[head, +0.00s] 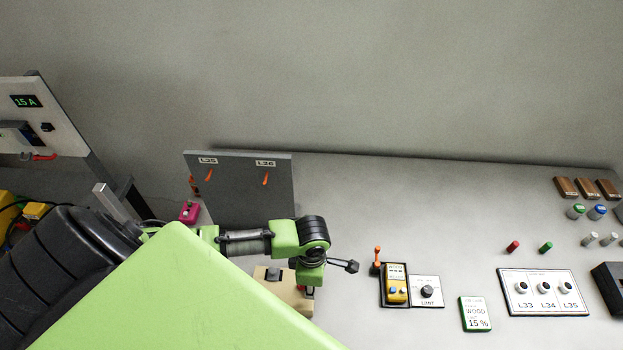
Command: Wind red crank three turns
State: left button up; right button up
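A red handle (40,157), which looks like a crank, sticks out low on a grey box on the upright panel at the far left. I cannot tell its exact shape or turn angle. My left arm comes in from the left and reaches over the table. Its gripper (345,266) shows only as a small dark tip right of the wrist, well away from the red handle. Whether it is open or shut is not clear. A beige box (292,300) lies partly hidden under the wrist, with a small red part near it. My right gripper is not in view.
A dark upright board (238,205) with orange levers stands behind my arm. The table's middle back is clear.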

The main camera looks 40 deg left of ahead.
pick_arm(q)
jog(key=shift+f, duration=0.1)
grip_shut()
jog(key=shift+s, duration=0.1)
